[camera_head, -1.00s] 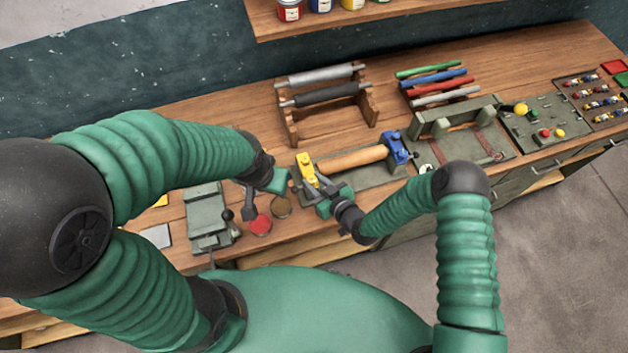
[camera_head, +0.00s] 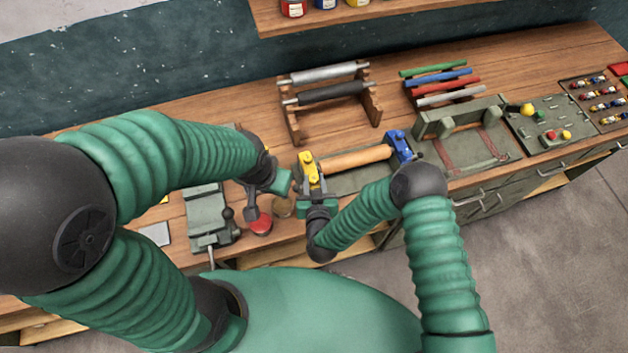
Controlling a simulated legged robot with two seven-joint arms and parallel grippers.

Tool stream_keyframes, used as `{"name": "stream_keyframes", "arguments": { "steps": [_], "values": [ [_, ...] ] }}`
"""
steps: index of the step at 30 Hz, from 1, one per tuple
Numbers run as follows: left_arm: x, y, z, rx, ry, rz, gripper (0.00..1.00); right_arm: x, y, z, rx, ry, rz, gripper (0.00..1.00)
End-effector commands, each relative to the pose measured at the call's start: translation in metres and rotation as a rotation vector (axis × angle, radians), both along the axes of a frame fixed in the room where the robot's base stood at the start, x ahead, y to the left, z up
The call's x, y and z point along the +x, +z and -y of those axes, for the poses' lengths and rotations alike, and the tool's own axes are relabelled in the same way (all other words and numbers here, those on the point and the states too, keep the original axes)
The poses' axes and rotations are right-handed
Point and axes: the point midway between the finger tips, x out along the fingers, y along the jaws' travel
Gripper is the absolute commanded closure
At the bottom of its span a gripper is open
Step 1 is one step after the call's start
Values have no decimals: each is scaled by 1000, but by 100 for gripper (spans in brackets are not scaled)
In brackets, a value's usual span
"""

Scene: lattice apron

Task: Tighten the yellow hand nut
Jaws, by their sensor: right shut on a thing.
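The yellow hand nut (camera_head: 311,172) is at the left end of a wooden roller (camera_head: 355,158), on a grey-green fixture; a blue part (camera_head: 399,146) is at the roller's right end. My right gripper (camera_head: 314,190) reaches the yellow nut from the front edge of the bench, its dark fingers on both sides of the nut and shut on it. The gripper hides the nut's lower part. My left gripper (camera_head: 251,207) hangs just left of the fixture, above the bench, apart from the nut; its finger opening is not clear.
A red-lidded tin (camera_head: 261,223) and a brown one (camera_head: 283,207) stand close under my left gripper. A grey-green vise-like device (camera_head: 207,216) is further left. A rack with grey and black rollers (camera_head: 330,93) stands behind, and coloured rods (camera_head: 440,83) lie at the back right.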

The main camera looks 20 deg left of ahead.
Motion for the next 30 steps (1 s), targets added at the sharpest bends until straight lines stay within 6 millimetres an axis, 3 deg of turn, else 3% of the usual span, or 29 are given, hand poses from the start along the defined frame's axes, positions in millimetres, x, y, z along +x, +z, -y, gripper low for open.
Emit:
{"name": "stream_keyframes", "arguments": {
  "steps": [14,15,19,30],
  "values": [
    [0,-1,0,0,0,0,64,-2,-1,-1,0,-14,-4,100],
    [0,-1,0,0,0,0,64,-2,-1,-2,0,-14,-4,64],
    [0,-1,0,0,0,0,64,-1,-1,-2,0,-15,-3,47],
    [0,1,0,0,0,0,64,2,2,-2,0,-15,-1,47]
  ]
}}
